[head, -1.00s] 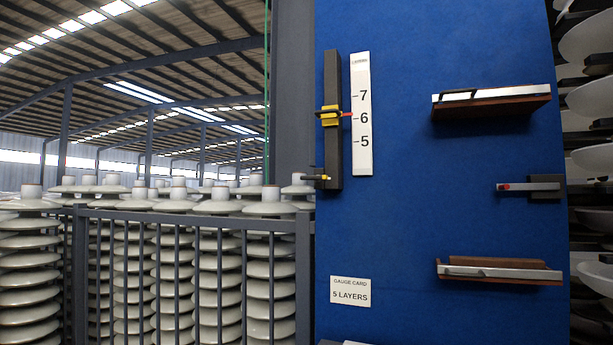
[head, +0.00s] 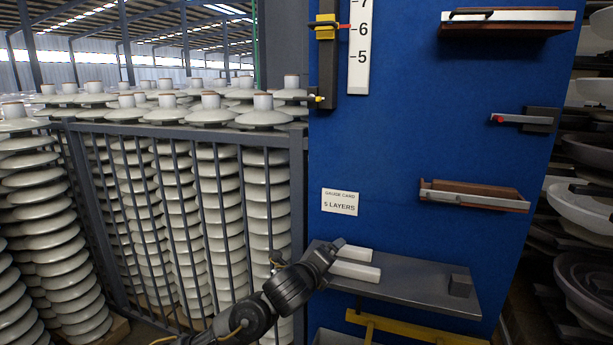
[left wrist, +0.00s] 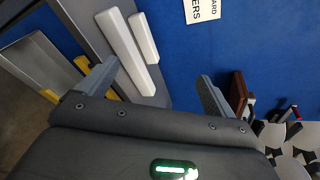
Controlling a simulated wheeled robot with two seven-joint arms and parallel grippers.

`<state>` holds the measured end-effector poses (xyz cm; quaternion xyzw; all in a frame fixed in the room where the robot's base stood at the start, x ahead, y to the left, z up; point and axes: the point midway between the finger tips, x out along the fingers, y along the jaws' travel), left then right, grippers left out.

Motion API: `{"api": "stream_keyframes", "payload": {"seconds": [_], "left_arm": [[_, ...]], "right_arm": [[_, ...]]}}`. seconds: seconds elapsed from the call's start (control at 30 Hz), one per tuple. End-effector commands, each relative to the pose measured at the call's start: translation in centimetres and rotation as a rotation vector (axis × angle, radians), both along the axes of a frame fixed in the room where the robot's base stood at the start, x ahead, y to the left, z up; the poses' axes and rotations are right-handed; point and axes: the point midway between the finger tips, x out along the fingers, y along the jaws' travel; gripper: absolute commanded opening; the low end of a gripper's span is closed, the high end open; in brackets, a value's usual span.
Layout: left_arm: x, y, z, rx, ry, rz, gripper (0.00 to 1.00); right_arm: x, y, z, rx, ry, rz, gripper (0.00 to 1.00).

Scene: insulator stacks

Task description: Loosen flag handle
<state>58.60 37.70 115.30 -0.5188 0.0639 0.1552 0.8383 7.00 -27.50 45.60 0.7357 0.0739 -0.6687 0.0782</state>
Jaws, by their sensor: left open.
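A dark vertical rail (head: 327,60) is fixed near the left edge of the blue panel. A yellow slider (head: 325,27) with a red pointer sits on it, level with just above 6 on the white scale (head: 358,50). A small dark handle with a yellow tip (head: 317,98) sticks out left at the rail's lower end; I cannot tell which part is the flag handle. My left gripper (head: 335,258) is well below the rail, beside the grey shelf. In the left wrist view, my left gripper (left wrist: 160,75) is open, with nothing between its fingers. My right gripper is out of view.
Two white bars (head: 355,262) lie on the grey shelf (head: 415,280), close to my left gripper, with a dark block (head: 460,286) at the right. A yellow frame (head: 395,327) is below. Caged insulator stacks (head: 190,190) stand left. Brown trays (head: 508,22) stick out at the right.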

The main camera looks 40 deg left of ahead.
Motion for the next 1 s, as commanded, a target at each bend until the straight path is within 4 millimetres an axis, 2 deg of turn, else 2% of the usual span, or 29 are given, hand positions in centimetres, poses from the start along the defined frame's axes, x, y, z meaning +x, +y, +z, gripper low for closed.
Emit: {"api": "stream_keyframes", "payload": {"seconds": [0.03,0.17,0.2,0.3,0.4,0.5,0.6,0.77,0.87,1.0], "left_arm": [[1.0,1.1,3.3,0.111,-0.046,-0.012,0.91],[2.7,3.9,11.8,0.422,-0.147,-0.018,0.91],[3.0,4.8,14.5,0.521,-0.175,-0.011,0.91],[2.8,7.0,21.5,0.768,-0.233,0.032,0.91],[1.8,9.0,27.6,0.981,-0.271,0.094,0.91],[0.8,10.2,31.5,1.124,-0.283,0.145,0.91],[0.2,10.9,33.5,1.198,-0.286,0.175,0.91],[0.1,11.1,34.1,1.223,-0.286,0.185,0.91],[0.5,11.3,34.5,1.22,-0.285,0.184,0.91],[2.3,11.8,35.5,1.217,-0.285,0.183,0.91]], "right_arm": [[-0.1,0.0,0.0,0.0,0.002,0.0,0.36],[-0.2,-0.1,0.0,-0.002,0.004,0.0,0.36],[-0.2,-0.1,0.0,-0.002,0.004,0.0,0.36],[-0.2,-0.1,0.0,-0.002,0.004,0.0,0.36],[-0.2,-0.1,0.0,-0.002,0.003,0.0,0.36],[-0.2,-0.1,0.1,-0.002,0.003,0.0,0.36],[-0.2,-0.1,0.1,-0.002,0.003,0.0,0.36],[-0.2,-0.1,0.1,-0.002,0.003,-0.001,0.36],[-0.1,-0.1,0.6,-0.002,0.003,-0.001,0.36],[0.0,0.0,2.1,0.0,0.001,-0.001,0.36]]}}
